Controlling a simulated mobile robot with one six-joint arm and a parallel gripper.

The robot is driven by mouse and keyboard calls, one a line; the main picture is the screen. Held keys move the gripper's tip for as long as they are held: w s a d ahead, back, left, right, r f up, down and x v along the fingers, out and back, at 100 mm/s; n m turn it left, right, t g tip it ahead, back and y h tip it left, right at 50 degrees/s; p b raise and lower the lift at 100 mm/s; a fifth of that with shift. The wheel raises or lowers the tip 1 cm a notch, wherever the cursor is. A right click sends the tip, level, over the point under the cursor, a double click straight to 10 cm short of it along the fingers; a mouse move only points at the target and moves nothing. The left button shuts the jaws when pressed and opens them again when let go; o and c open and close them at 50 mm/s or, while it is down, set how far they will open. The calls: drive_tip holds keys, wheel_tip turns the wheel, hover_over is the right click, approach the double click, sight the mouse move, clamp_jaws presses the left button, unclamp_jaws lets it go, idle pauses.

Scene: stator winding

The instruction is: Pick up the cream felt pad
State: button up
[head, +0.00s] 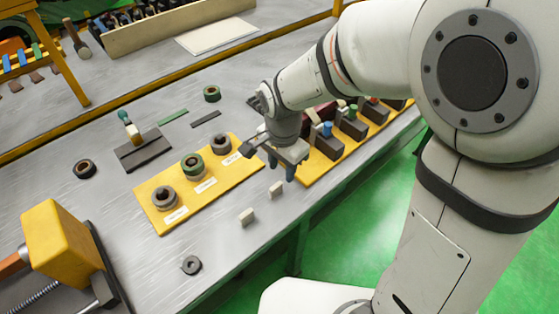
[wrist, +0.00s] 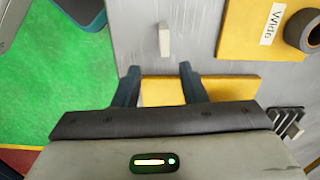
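Two small cream blocks lie on the grey bench below my gripper in the head view: one closer to it (head: 276,189) and one further left and nearer the front edge (head: 247,217). A flat cream sheet (head: 216,35) lies at the back. I cannot tell by texture which is the felt pad. My gripper (head: 281,165) is above the bench, just up from the closer block. In the wrist view its fingers (wrist: 160,85) are apart with nothing between them, and one cream block (wrist: 164,40) lies ahead of them, untouched.
A yellow board (head: 220,194) with coils and labels lies left of my gripper. Another yellow board (head: 307,169) with dark blocks lies beneath and right of it. A dark ring (head: 191,265) and a vise with a yellow block (head: 60,245) are at lower left.

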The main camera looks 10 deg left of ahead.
sight(276, 186)
drive_tip(key=shift+s+a+f+m, duration=0.15)
drive_tip(key=shift+a+f+m, duration=0.15)
drive_tip(key=shift+a+f, duration=0.5)
wheel_tip(276, 186, down, 7)
drive_tip(key=shift+s+d+f+p, duration=0.1)
drive_tip(key=shift+p, duration=0.35)
clamp_jaws()
